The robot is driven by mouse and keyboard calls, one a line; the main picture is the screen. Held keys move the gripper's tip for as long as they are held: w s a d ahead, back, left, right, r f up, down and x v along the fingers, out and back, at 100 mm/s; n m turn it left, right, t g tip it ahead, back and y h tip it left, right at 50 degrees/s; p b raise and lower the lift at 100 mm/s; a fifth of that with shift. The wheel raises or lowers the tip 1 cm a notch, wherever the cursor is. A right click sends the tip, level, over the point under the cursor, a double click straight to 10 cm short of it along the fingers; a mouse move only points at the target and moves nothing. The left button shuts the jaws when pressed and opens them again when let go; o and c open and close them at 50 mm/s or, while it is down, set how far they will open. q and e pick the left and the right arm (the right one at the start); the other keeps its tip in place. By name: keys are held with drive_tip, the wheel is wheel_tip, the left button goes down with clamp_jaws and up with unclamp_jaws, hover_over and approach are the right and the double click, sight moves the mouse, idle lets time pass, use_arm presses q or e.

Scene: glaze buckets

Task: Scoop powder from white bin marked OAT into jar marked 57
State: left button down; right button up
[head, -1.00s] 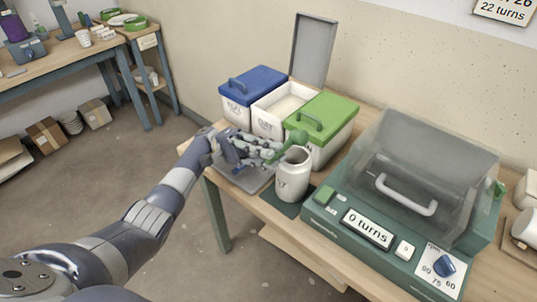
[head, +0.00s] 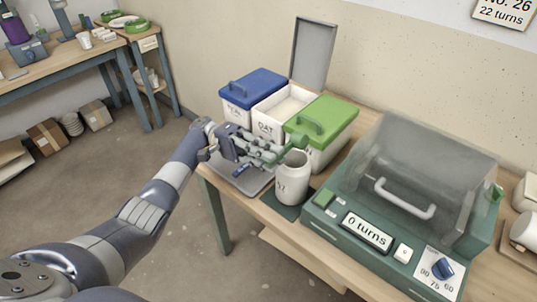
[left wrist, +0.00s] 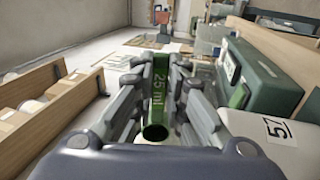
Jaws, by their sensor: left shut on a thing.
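My left gripper (head: 268,149) is shut on a green scoop (head: 291,145), whose handle reads "25 ml" in the left wrist view (left wrist: 158,92). The scoop's head is at the rim of the white jar (head: 291,184), over or just behind its mouth. I cannot tell whether powder is in the scoop. The jar stands upright; its label 57 shows in the left wrist view (left wrist: 279,130). The white bin marked OAT (head: 266,129) is behind the gripper, with its grey lid (head: 313,52) raised and pale powder inside. My right gripper is out of view.
A blue-lidded bin (head: 253,85) and a green-lidded bin (head: 324,120) flank the OAT bin. A grey scale-like plate (head: 247,183) lies under the gripper. A green machine with a clear cover (head: 425,165) and a "0 turns" display stands right of the jar.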

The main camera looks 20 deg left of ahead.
use_arm(q)
wheel_tip(320, 180, up, 4)
drive_tip(key=t+y+p, duration=0.1)
drive_tip(key=y+p, duration=0.2)
drive_tip(key=p, duration=0.2)
drive_tip(key=t+y+p, duration=0.1)
drive_tip(key=y+p, duration=0.3)
drive_tip(key=p, duration=0.1)
drive_tip(key=t+y+p, duration=0.2)
drive_tip(key=y+p, duration=0.2)
drive_tip(key=p, duration=0.1)
drive_tip(key=shift+s+r, duration=0.1)
drive_tip(key=shift+r, duration=0.15)
drive_tip(key=shift+f, duration=0.1)
idle(0.4)
